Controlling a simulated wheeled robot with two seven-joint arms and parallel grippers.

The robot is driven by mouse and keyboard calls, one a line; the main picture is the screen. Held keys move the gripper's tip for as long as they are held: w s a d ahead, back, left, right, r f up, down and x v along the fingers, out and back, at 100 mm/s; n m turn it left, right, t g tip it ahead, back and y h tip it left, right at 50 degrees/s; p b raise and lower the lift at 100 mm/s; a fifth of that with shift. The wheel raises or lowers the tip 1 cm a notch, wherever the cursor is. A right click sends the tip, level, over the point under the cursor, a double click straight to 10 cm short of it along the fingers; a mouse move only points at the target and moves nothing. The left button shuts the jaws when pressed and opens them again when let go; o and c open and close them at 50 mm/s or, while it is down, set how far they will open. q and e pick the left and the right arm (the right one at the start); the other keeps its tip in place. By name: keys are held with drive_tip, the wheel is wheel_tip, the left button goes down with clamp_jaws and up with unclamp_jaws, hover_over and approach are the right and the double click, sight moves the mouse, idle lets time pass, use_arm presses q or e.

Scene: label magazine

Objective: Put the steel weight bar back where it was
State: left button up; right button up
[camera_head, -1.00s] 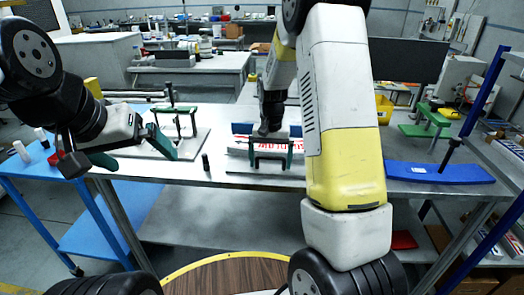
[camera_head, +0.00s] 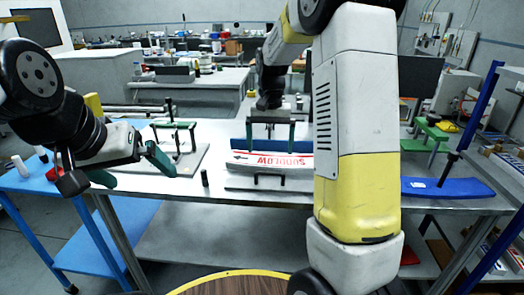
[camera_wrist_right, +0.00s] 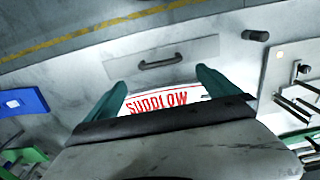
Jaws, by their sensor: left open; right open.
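A grey steel bar with a dark bow handle (camera_head: 268,178), which looks like the weight bar, lies at the near side of the label stack. It also shows in the right wrist view (camera_wrist_right: 180,50), beyond my fingertips. The labels (camera_head: 262,160) are white with red print, in front of a blue wall (camera_head: 236,144). My right gripper (camera_head: 270,149) points down above the labels, open and empty, apart from the handle; its two green fingers also show in the right wrist view (camera_wrist_right: 162,84). My left gripper (camera_head: 132,168) is open and empty at the table's left part.
A black cylinder (camera_head: 204,177) stands left of the labels. A plate with a green-topped frame (camera_head: 176,125) is behind my left gripper. A blue tray (camera_head: 448,188) and a green stand (camera_head: 432,135) are at the right. My right arm hides the table between.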

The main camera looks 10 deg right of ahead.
drive_tip(key=s+r+n+t+y, duration=0.2)
drive_tip(key=s+r+t, duration=0.1)
drive_tip(key=s+r, duration=0.7)
drive_tip(key=s+a+n+t, duration=0.1)
drive_tip(key=s+a+t, duration=0.1)
drive_tip(key=s, duration=1.2)
drive_tip(key=shift+r+n+t, duration=0.3)
drive_tip(key=shift+n+t, duration=0.1)
drive_tip(key=shift+t, duration=0.2)
